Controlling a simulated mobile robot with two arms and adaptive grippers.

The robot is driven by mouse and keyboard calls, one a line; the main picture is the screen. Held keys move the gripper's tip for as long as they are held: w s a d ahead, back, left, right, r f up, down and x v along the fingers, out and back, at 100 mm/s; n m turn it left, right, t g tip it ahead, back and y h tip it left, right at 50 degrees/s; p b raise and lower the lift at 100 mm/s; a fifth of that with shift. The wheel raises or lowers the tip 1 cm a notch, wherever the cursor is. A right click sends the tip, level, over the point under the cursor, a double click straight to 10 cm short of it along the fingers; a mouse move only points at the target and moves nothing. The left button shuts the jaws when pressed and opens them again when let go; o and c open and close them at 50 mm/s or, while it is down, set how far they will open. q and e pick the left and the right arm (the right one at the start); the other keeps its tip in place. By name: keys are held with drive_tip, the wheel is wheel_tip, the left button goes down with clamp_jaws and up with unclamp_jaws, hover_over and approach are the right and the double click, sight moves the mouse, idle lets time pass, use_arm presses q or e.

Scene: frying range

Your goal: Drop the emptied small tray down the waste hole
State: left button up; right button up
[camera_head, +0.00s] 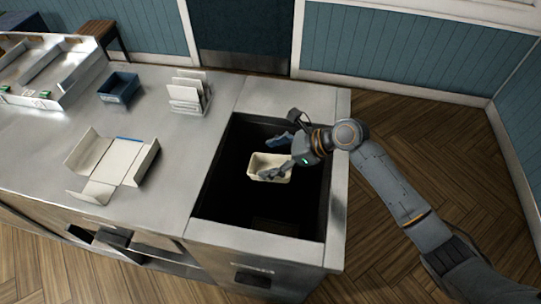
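The small tray (258,164) is cream-coloured and empty inside as far as I can see. It is over or inside the dark waste hole (233,205) in the metal counter, and its exact depth is hard to tell. My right gripper (279,155) reaches in from the right above the hole. Its fingers are spread apart. The lower finger overlaps the tray's right part in the picture, and the upper finger is clear of it. I cannot tell whether the lower finger touches the tray. My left gripper is out of view.
An opened cream carton (118,160) lies on the counter (190,135) at left. A dark blue bin (119,88) and a rack of upright white cards (187,95) stand behind it. A metal rim (337,175) borders the hole; wooden floor lies right.

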drive_tip(key=shift+o, duration=0.2)
drive_tip(key=shift+d+r, duration=0.1)
drive_tip(key=v, duration=1.2)
idle(0.4)
